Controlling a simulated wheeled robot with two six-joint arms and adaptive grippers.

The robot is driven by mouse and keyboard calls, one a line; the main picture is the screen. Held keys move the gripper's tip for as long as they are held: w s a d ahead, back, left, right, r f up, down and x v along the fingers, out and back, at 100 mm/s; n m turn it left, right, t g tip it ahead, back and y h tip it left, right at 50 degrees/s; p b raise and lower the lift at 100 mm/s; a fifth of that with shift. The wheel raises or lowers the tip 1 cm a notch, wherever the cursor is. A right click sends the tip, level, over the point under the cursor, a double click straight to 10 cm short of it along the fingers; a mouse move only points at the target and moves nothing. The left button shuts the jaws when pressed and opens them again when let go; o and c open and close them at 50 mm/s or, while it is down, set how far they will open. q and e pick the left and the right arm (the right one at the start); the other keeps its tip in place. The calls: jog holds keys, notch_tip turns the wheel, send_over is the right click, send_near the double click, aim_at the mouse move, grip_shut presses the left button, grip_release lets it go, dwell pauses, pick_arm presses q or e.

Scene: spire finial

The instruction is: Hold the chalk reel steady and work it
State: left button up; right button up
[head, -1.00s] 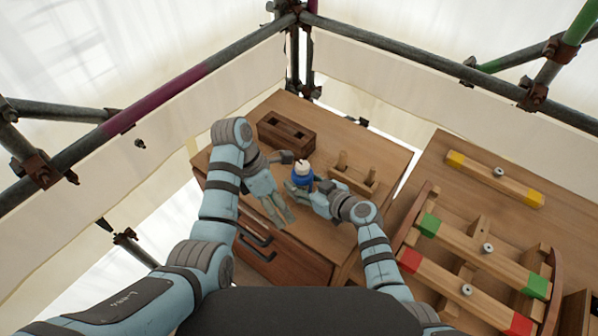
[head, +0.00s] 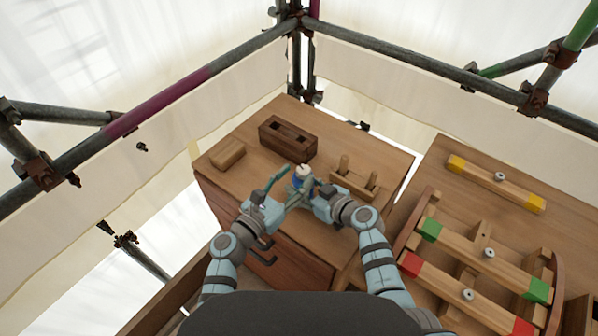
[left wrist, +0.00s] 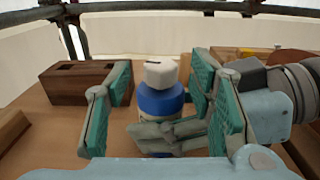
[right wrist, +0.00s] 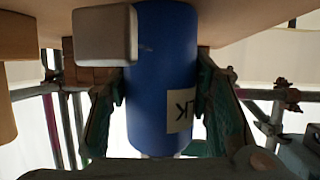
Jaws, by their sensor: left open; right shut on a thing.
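The chalk reel is a blue cylinder with a pale cap; in the head view the reel (head: 301,181) stands on the cabinet top between my grippers. In the right wrist view the reel (right wrist: 165,80) fills the middle, with a partly visible label and a pale block-like part at its upper left. My right gripper (head: 309,192) is shut on the reel's body from the right. My left gripper (head: 283,190) is open. In the left wrist view its teal pads (left wrist: 162,95) stand apart on both sides of the reel's white cap (left wrist: 161,73), and my right gripper's fingers show in front of the reel.
A dark slotted wooden block (head: 287,138) stands behind the reel, and a small wooden block (head: 227,153) lies left. A peg rack (head: 355,178) is close on the right. A bench (head: 440,165) with colour-ended beams lies further right. Scaffold poles and sheeting surround the area.

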pick_arm(q)
jog(key=x, duration=0.2)
jog(key=shift+w+d, duration=0.25)
jog(key=shift+w, duration=0.1)
grip_shut()
jog(key=shift+a+f+m+g+h, duration=0.1)
jog(key=shift+m+g+h, duration=0.4)
jog(key=shift+h, duration=0.1)
jog(key=shift+w+a+f+m+g+h, duration=0.1)
jog(key=shift+w+a+m+g+h, duration=0.05)
jog(key=shift+m+g+h, duration=1.3)
jog(key=shift+w+a+m+g+h, duration=0.1)
jog(key=shift+w+m+g+h, duration=0.1)
jog(key=shift+m+g+h, duration=1.25)
jog(key=shift+g+y, duration=0.4)
jog(key=shift+g, duration=0.1)
grip_release()
